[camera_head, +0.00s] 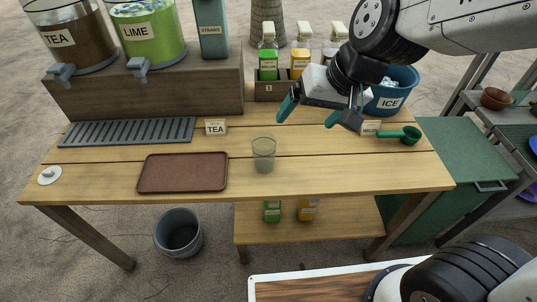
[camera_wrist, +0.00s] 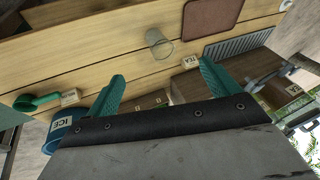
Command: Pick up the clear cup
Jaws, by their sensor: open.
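The clear cup (camera_head: 264,155) stands upright on the wooden table (camera_head: 330,175), right of the reddish-brown tray (camera_head: 183,172). It also shows in the wrist view (camera_wrist: 158,43), at the upper middle, beyond my fingertips. My gripper (camera_head: 322,112) is open and empty, with teal fingers spread apart. In the head view it is above the table's back part, up and to the right of the cup, and apart from it. In the wrist view my two fingers (camera_wrist: 162,82) point toward the table.
A blue ice bucket (camera_head: 392,92) and a green scoop (camera_head: 402,134) are at the right. Tea (camera_head: 70,38) and lime (camera_head: 146,35) dispensers stand on a raised shelf at the back left. A small "TEA" sign (camera_head: 215,127) stands behind the tray. The table's front right is clear.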

